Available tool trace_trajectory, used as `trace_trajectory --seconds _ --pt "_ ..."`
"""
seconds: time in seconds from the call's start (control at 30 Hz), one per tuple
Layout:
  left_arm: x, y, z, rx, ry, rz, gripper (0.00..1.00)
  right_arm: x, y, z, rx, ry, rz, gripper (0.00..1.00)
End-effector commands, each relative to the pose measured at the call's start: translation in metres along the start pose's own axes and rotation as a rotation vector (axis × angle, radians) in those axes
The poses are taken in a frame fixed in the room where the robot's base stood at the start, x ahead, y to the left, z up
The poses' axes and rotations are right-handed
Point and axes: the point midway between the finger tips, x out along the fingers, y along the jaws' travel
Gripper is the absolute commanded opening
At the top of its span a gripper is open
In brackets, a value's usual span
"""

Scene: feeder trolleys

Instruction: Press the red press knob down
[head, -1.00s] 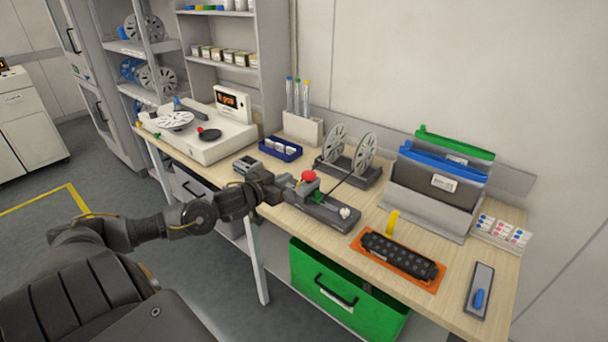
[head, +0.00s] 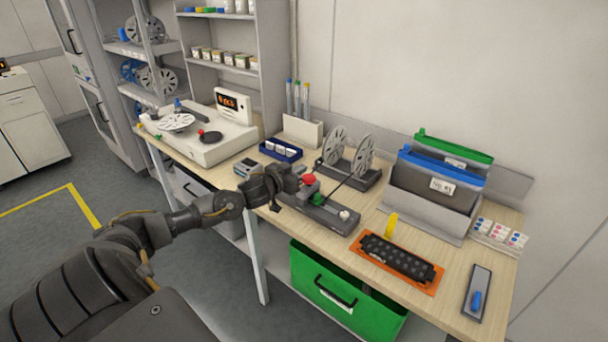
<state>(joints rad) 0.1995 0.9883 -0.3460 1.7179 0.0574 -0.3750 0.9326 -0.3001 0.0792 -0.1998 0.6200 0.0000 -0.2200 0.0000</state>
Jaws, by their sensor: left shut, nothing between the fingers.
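The red press knob (head: 309,179) sits on top of a dark grey splicing device (head: 330,214) on the wooden bench in the head view. My left gripper (head: 296,181) is shut and empty. It is just left of the red knob, at about its height in the picture; I cannot tell whether they touch. The gripper and wrist hide the left end of the device. My right gripper is not in view.
Behind the device stands a reel stand (head: 352,178) with two grey reels. A blue tray (head: 281,151) lies behind my left wrist. An orange tray (head: 428,287) with a black feeder is at the right front. A green bin (head: 345,312) sits below the bench.

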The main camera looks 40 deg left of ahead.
Motion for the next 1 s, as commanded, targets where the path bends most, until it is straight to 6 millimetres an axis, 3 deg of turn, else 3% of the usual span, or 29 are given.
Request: trace_trajectory --seconds 0.13,0.2,0.4,0.87,1.0 --pt "0.030 0.000 -0.005 -0.002 0.003 0.000 0.00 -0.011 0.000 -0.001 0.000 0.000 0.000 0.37" --pt "0.030 0.001 0.012 -0.001 -0.005 0.001 0.00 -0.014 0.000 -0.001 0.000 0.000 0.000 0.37" --pt "0.035 0.001 0.032 0.000 0.000 0.001 0.00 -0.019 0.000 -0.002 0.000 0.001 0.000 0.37" --pt "0.035 0.000 0.039 0.001 0.000 0.000 0.00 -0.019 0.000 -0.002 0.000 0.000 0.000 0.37" --pt "0.038 0.002 0.054 -0.003 0.000 0.001 0.00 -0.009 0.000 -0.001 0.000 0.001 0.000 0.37"
